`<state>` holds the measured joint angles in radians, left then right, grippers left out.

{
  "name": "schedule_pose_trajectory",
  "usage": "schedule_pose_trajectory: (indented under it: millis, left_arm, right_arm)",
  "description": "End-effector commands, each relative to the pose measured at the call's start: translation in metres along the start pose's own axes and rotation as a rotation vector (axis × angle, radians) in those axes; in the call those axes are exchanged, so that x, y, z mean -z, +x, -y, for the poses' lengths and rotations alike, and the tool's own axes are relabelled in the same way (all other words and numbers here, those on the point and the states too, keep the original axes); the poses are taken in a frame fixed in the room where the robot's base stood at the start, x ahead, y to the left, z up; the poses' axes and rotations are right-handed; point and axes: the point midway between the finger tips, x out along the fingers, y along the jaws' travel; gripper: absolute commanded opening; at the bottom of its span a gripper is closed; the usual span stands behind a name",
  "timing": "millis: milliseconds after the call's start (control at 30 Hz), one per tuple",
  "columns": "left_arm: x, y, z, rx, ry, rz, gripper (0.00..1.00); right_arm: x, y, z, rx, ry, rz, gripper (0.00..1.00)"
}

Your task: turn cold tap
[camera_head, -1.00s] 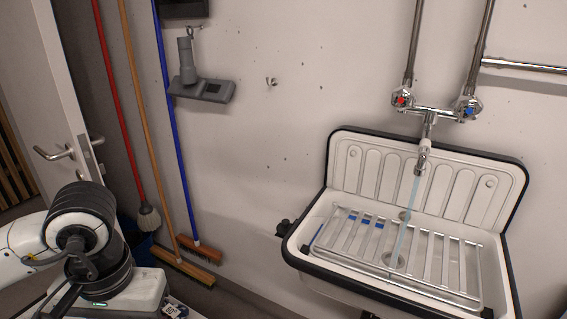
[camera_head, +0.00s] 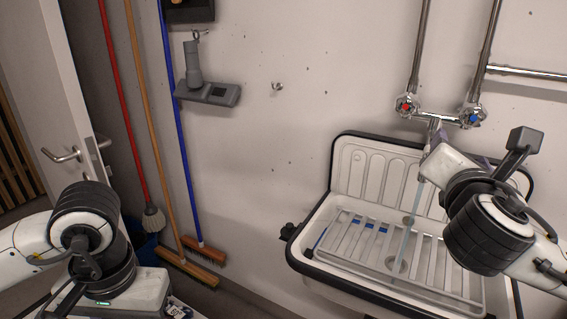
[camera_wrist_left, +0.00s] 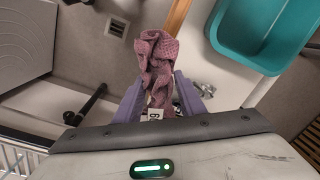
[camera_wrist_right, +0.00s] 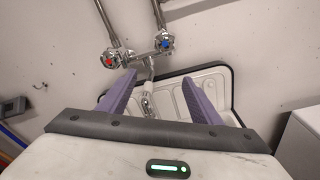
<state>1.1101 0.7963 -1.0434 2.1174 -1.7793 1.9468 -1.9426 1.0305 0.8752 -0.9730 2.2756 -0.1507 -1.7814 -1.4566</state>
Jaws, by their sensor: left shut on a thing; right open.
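The cold tap (camera_head: 472,116) is the knob with a blue mark, at the right end of the chrome mixer (camera_head: 437,117) on the wall; it also shows in the right wrist view (camera_wrist_right: 165,43). The hot tap (camera_head: 406,106) with a red mark is at the left end. Water runs from the spout into the sink. My right gripper (camera_head: 448,145) is open and empty, below and in front of the mixer, apart from the cold tap. In the right wrist view its fingers stand apart below the taps. My left gripper (camera_wrist_left: 160,95) is shut on a pink cloth (camera_wrist_left: 157,60).
The white sink (camera_head: 345,170) with a metal rack stands below the taps, partly hidden by my right arm. Brooms (camera_head: 180,130) lean on the wall at left. A teal tub (camera_wrist_left: 262,35) is in the left wrist view. Wall between brooms and sink is mostly bare.

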Motion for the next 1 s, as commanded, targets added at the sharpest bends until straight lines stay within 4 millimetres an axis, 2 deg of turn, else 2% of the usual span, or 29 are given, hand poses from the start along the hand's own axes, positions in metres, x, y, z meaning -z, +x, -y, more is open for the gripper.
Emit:
schedule_pose_trajectory:
  millis: [33,100,200,367,600,800,1000]
  left_arm:
    - [0.000,0.000,0.000,0.000,0.000,0.000,0.11]
    - [0.000,0.000,0.000,0.000,0.000,0.000,0.11]
    - [0.000,-0.001,0.000,0.000,0.000,0.000,0.11]
    - [0.000,-0.005,0.000,0.000,0.000,0.000,0.11]
    - [0.000,-0.014,0.001,0.000,0.000,0.000,0.11]
    - [0.000,-0.020,0.001,0.000,0.000,0.000,0.11]
    - [0.000,-0.022,0.001,0.000,0.000,0.000,0.11]
  right_arm:
    - [-0.016,0.003,0.001,0.006,-0.036,0.039,0.58]
    - [-0.029,0.004,0.001,0.015,-0.076,0.070,0.58]
    - [-0.038,0.008,0.002,0.022,-0.105,0.092,0.58]
    - [-0.043,0.025,0.003,0.026,-0.110,0.096,0.58]
    - [-0.047,0.073,0.003,0.026,-0.109,0.094,0.58]
    - [-0.050,0.106,0.003,0.022,-0.107,0.093,0.58]
    - [-0.050,0.123,0.003,0.021,-0.106,0.093,0.58]
